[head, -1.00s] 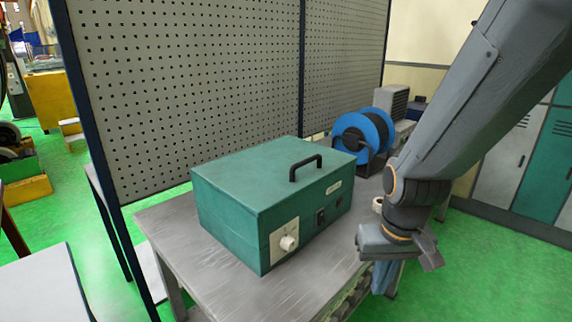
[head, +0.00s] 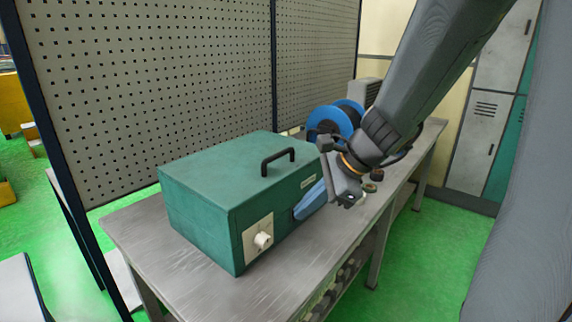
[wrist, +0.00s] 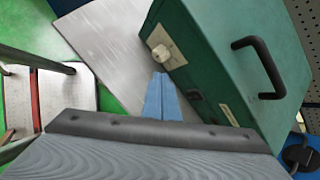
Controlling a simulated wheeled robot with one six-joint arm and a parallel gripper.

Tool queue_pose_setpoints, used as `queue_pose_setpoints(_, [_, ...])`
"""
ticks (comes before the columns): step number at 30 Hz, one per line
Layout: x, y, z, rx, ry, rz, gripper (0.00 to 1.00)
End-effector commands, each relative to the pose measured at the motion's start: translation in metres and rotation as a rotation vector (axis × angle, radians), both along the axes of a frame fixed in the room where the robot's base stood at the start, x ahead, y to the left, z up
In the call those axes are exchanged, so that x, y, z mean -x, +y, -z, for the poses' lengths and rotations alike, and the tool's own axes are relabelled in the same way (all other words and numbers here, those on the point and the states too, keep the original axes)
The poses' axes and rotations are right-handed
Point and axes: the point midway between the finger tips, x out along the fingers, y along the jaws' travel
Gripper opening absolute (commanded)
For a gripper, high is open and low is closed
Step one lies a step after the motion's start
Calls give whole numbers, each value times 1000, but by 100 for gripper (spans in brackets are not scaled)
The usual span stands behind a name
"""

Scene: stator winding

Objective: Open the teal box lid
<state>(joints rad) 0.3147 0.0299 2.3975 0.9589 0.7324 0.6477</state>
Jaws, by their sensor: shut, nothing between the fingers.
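The teal box (head: 215,195) stands on the metal table with its lid closed. A black handle (head: 278,160) sits on top of the lid, and a white plate with a round knob (head: 262,240) is on its front face. My gripper (head: 307,205) is in front of the right part of that front face, its blue fingers shut and empty, partly covering the switches. In the wrist view the blue fingers (wrist: 161,98) point along the box front, near the knob (wrist: 160,51). The handle (wrist: 265,68) is to their right. I cannot tell whether the fingers touch the box.
The metal table (head: 150,240) has bare room left of and in front of the box. A blue reel (head: 330,122) stands behind my gripper. A perforated panel (head: 150,80) rises behind the box. Grey and teal lockers (head: 480,130) stand at the right.

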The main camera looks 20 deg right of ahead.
Motion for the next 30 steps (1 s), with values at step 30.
queue_pose_setpoints(30, [-140, -10, -54, -578, -9, 636, 0])
